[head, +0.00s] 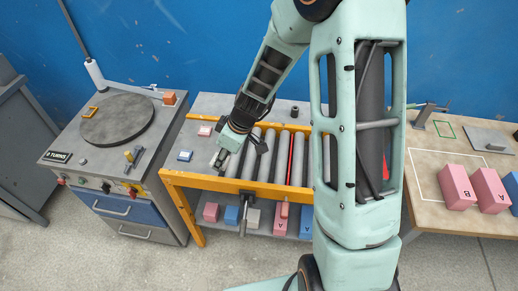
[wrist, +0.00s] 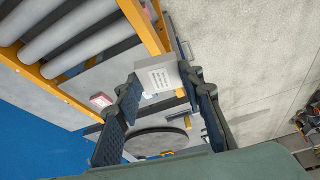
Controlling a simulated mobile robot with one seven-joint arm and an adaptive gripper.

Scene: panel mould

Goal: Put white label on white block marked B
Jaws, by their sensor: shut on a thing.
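My gripper (head: 221,159) is over the left end of the roller conveyor in the head view. The label also shows as a small pale patch at the fingertips in the head view. A whitish-grey block (head: 253,218) sits on the low shelf under the conveyor, partly hidden by a grey post. I cannot read a letter on it.
A pink label (head: 205,131) and a blue label (head: 185,156) lie on the plate left of the rollers (head: 270,150). The orange rail (head: 235,183) runs along the front. Pink blocks (head: 457,187) stand on the right table; a turntable (head: 118,118) is left. My arm hides the conveyor's right part.

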